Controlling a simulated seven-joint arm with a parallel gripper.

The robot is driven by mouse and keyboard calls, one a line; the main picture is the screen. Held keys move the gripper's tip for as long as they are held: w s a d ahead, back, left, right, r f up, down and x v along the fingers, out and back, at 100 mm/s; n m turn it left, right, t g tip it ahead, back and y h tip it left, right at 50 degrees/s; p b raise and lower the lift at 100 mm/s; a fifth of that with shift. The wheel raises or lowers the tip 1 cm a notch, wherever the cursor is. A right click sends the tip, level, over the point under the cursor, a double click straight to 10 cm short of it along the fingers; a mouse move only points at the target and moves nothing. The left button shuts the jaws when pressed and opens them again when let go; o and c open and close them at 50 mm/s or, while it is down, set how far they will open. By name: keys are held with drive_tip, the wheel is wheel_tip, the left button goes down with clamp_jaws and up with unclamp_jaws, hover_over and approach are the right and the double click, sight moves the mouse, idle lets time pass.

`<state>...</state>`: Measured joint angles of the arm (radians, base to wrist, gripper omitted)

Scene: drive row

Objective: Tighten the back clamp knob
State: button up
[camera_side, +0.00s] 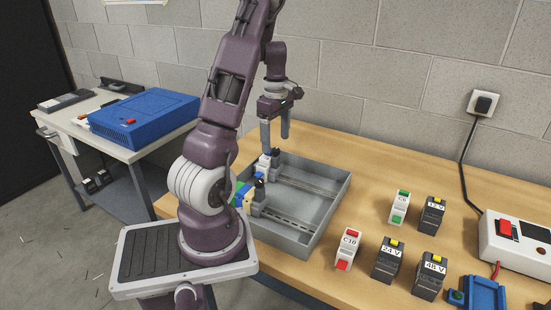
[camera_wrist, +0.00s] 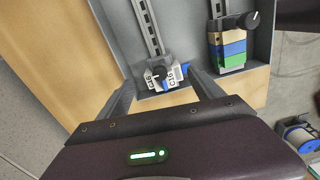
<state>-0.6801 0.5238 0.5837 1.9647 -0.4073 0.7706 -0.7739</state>
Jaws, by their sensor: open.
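The grey metal enclosure (camera_side: 325,205) lies on the wooden bench with two slotted rails in it. On the back rail, a black clamp knob (camera_wrist: 159,72) with a white mark sits by white modules marked C16 (camera_wrist: 175,76); in the side view this back knob (camera_side: 276,153) is small. A second black knob (camera_wrist: 249,20) is on the front rail beside tan, blue and green blocks (camera_wrist: 228,48). My gripper (camera_side: 275,144) is open and points down over the back knob. In the wrist view my gripper (camera_wrist: 160,80) has its fingers on either side of that knob, apart from it.
Right of the enclosure stand several loose modules, including a C10 (camera_side: 347,248) and a 24 V block (camera_side: 388,260). A white powered box (camera_side: 515,240) and a blue holder (camera_side: 480,293) are farther right. A side cart (camera_side: 110,145) carries a blue case (camera_side: 145,118).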

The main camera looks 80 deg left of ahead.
sight(276, 165)
drive_tip(key=shift+f, duration=0.1)
drive_tip(key=shift+f, duration=1.1)
clamp_jaws()
drive_tip(key=shift+a, duration=0.1)
drive_tip(key=shift+s+a, duration=0.15)
drive_tip(key=shift+s, duration=0.05)
